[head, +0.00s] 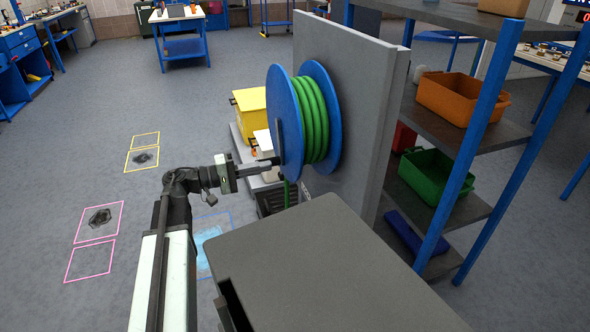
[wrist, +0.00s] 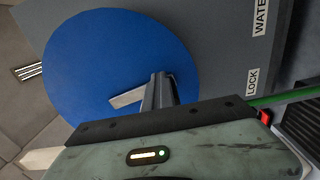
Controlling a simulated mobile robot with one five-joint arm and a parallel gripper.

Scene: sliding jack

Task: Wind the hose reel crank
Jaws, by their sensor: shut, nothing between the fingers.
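The hose reel has blue round flanges (head: 287,90) with green hose (head: 313,120) wound between them, mounted on a grey upright panel (head: 365,110). A grey crank arm (head: 279,137) lies across the near flange's face. In the wrist view the blue flange (wrist: 90,60) fills the upper left, and the crank arm (wrist: 128,98) runs up to my fingers. My gripper (head: 274,161) is shut and empty, its tips at the lower part of the near flange, close to the crank. It also shows in the wrist view (wrist: 160,82). Any crank handle is hidden; I cannot tell contact.
A grey-topped cabinet (head: 320,262) stands in front of the panel. A shelf unit with an orange bin (head: 462,105) and a green bin (head: 436,178) stands right. A yellow box (head: 249,108) is behind the reel. Labels (wrist: 252,82) mark the panel. Floor at left is open.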

